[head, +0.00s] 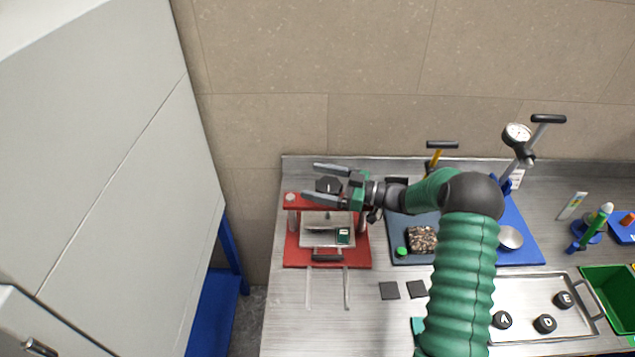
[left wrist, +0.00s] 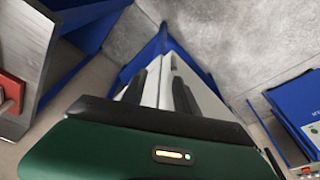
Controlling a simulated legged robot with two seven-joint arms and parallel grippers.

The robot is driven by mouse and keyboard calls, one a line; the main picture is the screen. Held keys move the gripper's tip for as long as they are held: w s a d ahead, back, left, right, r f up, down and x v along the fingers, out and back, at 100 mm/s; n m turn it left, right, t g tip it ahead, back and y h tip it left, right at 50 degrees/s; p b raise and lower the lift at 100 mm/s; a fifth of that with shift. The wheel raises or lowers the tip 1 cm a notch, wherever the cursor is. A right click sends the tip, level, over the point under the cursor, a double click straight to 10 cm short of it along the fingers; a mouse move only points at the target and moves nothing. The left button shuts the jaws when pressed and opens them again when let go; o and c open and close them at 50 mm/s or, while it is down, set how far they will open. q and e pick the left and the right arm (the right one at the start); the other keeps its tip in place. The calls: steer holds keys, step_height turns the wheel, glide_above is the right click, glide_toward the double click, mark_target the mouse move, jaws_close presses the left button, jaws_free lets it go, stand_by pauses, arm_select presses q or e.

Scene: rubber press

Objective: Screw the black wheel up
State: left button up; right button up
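The red press (head: 326,201) stands at the left end of the steel bench. Its black wheel (head: 328,185) is on top. My right gripper (head: 307,180) reaches in from the right at the wheel's height, with one finger behind the wheel and one in front. The fingers are spread, and I see no clear contact with the wheel. A light plate and a small dark green piece (head: 343,236) show inside the press. My left gripper (left wrist: 158,92) is open and empty in the left wrist view. It is outside the head view.
A blue press with a dial gauge (head: 516,135) stands right of my right arm. Two dark squares (head: 389,290) lie in front. A metal tray (head: 522,290) holds black knobs. A green bin (head: 609,300) is at the right. Grey cabinets (head: 110,150) fill the left side.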

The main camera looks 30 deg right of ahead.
steer(key=shift+f, duration=0.1)
steer(key=shift+s+d, duration=0.2)
steer(key=b+v, duration=0.3)
steer(key=v, duration=1.3)
steer(key=shift+d, duration=0.15)
steer(key=shift+s, duration=0.1)
